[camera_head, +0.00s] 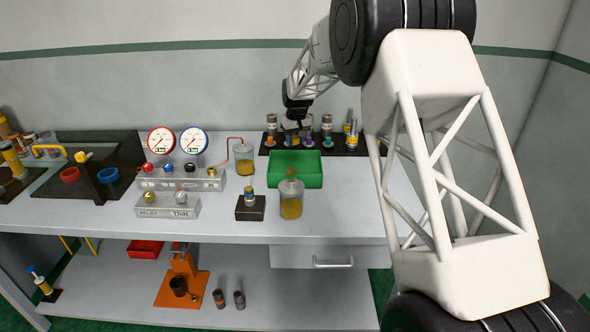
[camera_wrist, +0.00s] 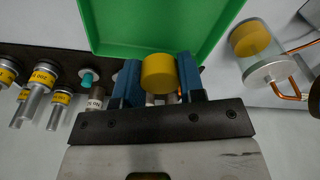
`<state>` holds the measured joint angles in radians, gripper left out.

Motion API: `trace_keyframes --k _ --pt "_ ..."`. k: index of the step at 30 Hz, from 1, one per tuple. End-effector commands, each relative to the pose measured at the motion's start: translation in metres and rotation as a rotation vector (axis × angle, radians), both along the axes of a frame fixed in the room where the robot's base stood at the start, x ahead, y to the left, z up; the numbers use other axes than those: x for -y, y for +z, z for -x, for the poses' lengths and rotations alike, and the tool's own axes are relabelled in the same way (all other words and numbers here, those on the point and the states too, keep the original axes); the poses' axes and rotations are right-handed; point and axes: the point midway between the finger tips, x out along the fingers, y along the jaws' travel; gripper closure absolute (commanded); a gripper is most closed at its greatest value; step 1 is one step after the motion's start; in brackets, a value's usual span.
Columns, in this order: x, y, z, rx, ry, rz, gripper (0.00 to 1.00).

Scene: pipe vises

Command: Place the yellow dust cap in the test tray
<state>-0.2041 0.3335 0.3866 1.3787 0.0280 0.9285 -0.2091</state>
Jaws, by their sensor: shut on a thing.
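The yellow dust cap (camera_wrist: 158,75) is a short cylinder held between the two blue fingers of my gripper (camera_wrist: 158,80) in the wrist view. The green tray (camera_wrist: 150,22) lies just beyond the fingertips there, with its inside bare in the part shown. In the head view my gripper (camera_head: 291,128) is at the back of the bench, behind the green tray (camera_head: 308,180) and at the black rack. The cap is too small to make out surely there. I see no label naming the test tray.
A black rack (camera_head: 350,150) with several labelled fittings and coloured caps stands close around my gripper. A jar with yellow content (camera_head: 244,160) and a copper tube is left of the tray. A lidded jar (camera_head: 291,205) stands in front of it. Bench room is free to the right.

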Motion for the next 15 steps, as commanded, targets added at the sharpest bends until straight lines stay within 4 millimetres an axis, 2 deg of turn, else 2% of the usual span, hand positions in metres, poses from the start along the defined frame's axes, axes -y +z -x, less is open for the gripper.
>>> trace_keyframes --k 10,15 --pt "0.000 -0.001 0.000 0.000 0.000 0.000 0.90" --pt "0.000 -0.012 0.000 -0.002 0.000 0.001 0.90"
